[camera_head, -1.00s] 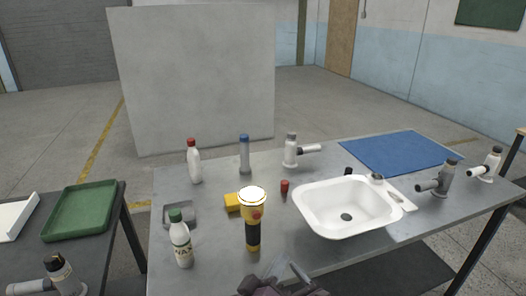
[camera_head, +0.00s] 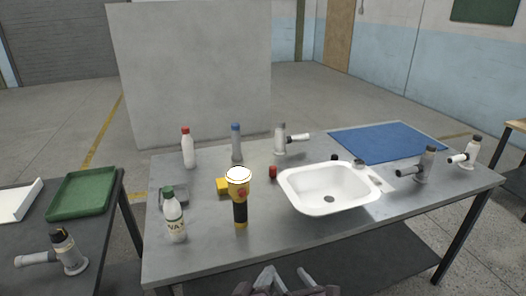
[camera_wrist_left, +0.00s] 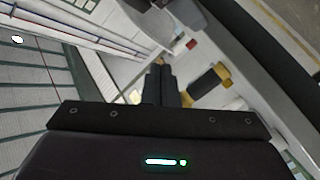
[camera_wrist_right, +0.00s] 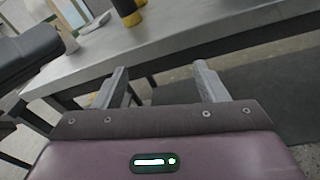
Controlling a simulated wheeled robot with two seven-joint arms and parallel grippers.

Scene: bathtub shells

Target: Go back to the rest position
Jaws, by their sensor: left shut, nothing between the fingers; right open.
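My right gripper (camera_head: 286,278) shows at the bottom of the head view, in front of the bench's near edge. Its two fingers are apart and empty; the right wrist view also shows this open gripper (camera_wrist_right: 160,75) short of the bench edge.
A white sink (camera_head: 330,202), a blue mat (camera_head: 385,143), several bottles, including a green-capped one (camera_head: 174,222), and faucets (camera_head: 424,165) are on the bench. A side table at the left holds a green tray (camera_head: 82,193) and a faucet (camera_head: 66,252). A grey panel (camera_head: 190,75) stands behind.

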